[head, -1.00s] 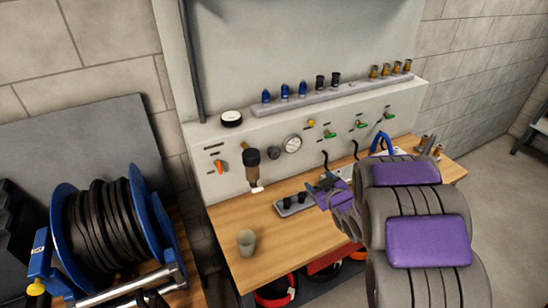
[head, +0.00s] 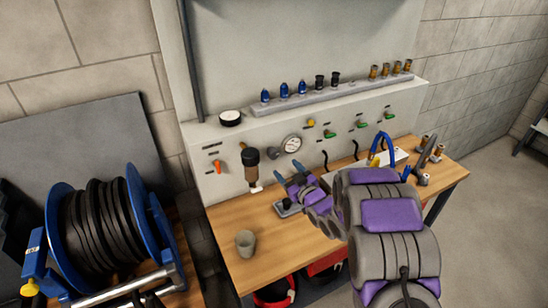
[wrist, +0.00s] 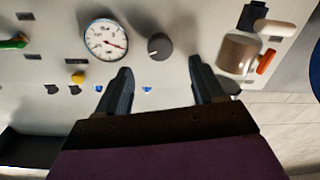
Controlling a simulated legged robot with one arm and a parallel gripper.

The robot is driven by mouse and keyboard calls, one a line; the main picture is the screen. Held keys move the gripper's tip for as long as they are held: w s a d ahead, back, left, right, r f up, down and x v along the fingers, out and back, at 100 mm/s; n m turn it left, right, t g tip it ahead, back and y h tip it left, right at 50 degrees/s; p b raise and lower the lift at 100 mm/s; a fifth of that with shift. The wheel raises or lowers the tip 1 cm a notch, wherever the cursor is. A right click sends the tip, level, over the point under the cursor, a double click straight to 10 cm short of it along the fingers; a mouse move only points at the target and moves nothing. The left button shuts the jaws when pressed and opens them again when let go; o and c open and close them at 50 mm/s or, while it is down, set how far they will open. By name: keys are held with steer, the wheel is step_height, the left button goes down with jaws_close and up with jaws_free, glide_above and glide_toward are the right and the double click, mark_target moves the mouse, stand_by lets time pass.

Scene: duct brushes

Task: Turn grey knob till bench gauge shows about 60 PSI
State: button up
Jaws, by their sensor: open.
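The grey knob (head: 274,153) is on the pale bench panel, just left of the round white bench gauge (head: 291,143). In the wrist view the knob (wrist: 160,46) stands beyond and between my fingertips, and the gauge (wrist: 106,38) is left of it. The gauge has a dark rim and a thin needle; its figures are too small to read. My gripper (head: 290,170) is open and empty in front of the panel, just below the knob in the head view. In the wrist view both fingers (wrist: 160,72) are apart, with a gap to the knob.
A brown-bowled filter (head: 251,170) and an orange lever (head: 217,166) are left of the knob. Green valves (head: 332,135) are to the right. A black tray (head: 288,208) lies under my gripper. A cup (head: 245,242) stands on the wooden bench, with clear wood around it.

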mark_target(275, 157)
steer(key=b+x, duration=0.1)
steer(key=x, duration=0.9)
steer(key=shift+c, duration=0.5)
steer(key=shift+s, duration=0.1)
steer(key=c, duration=0.9)
